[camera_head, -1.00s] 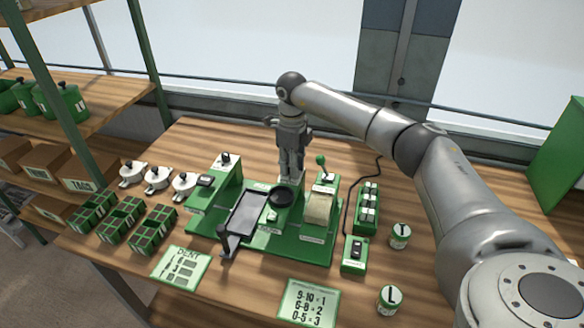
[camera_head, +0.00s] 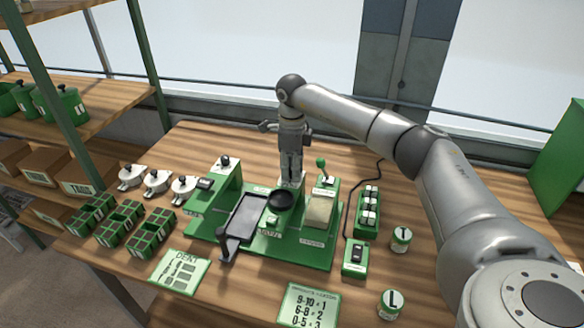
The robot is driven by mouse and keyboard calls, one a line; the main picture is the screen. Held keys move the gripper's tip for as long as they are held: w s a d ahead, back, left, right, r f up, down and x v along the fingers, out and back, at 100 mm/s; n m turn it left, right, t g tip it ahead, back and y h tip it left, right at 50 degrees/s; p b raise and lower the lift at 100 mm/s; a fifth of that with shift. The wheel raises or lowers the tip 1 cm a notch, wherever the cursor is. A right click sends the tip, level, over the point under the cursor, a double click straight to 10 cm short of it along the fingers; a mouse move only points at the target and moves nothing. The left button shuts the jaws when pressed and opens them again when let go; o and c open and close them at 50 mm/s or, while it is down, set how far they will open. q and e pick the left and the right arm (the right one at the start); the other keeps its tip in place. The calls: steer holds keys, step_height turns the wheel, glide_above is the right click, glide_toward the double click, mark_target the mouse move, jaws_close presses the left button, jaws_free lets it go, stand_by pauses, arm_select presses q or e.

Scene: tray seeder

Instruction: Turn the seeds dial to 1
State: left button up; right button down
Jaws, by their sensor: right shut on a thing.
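The green tray seeder (camera_head: 282,243) stands on the wooden bench, with a dark rectangular tray bed (camera_head: 245,217) and a black round bowl (camera_head: 281,200) on it. My right gripper (camera_head: 291,180) points straight down at the seeder's back, just behind the bowl. It is shut on a small part there, at the white-topped post where the seeds dial seems to be. The fingers hide the dial, so its setting cannot be read. My left gripper is not in view.
A green-knobbed lever (camera_head: 321,163) stands close right of my gripper. A switch box (camera_head: 355,256), button box (camera_head: 368,208) and cans marked T (camera_head: 401,238) and L (camera_head: 390,303) are at right.

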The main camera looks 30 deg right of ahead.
steer(key=c, duration=1.2)
jaws_free()
steer(key=shift+c, duration=0.2)
step_height(320, 180, up, 12)
